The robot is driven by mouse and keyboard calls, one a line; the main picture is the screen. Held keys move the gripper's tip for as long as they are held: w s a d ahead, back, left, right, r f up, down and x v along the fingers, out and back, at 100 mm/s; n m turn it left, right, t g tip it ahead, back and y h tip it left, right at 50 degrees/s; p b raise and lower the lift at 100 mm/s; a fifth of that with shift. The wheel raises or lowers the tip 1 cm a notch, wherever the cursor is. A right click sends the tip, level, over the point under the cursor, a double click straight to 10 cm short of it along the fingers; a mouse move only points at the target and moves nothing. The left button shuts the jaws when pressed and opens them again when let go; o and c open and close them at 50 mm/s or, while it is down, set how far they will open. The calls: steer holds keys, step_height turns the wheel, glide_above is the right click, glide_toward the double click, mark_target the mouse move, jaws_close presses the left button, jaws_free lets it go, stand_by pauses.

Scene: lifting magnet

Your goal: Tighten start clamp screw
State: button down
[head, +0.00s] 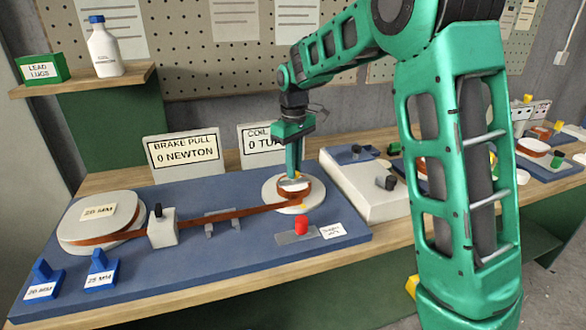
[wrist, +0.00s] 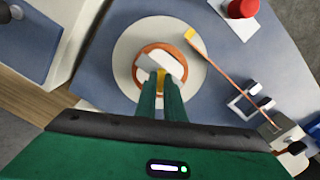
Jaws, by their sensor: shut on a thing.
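A white round plate (head: 268,196) on the blue board carries a small copper-coloured winding around a pale core (wrist: 143,62). Copper strip (head: 195,222) runs from the winding leftwards to the large pale reel (head: 95,222). My gripper (head: 294,174) points straight down over the core; its two green fingers (wrist: 160,82) are close together. They are shut on a small yellow piece (wrist: 158,74) at the core, which seems to be the start clamp screw. The fingers hide most of it. A separate yellow tab (wrist: 189,34) sits on the strip at the plate's edge.
A pale block with a black knob (head: 162,228) and a grey guide (head: 222,222) stand along the strip. A red button (head: 302,225) is in front of the plate. Signs (head: 184,152) reading "brake pull 0 newton" and a partly hidden "coil 0" stand behind. A white box (head: 362,190) is to the right.

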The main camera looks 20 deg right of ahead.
steer(key=shift+w+r, duration=0.15)
steer(key=shift+w, duration=0.05)
steer(key=c, duration=1.9)
jaws_free()
steer(key=shift+o, duration=0.2)
steer(key=shift+s, duration=0.1)
step_height(320, 180, up, 11)
steer(key=shift+f, duration=0.2)
steer(key=shift+d, duration=0.1)
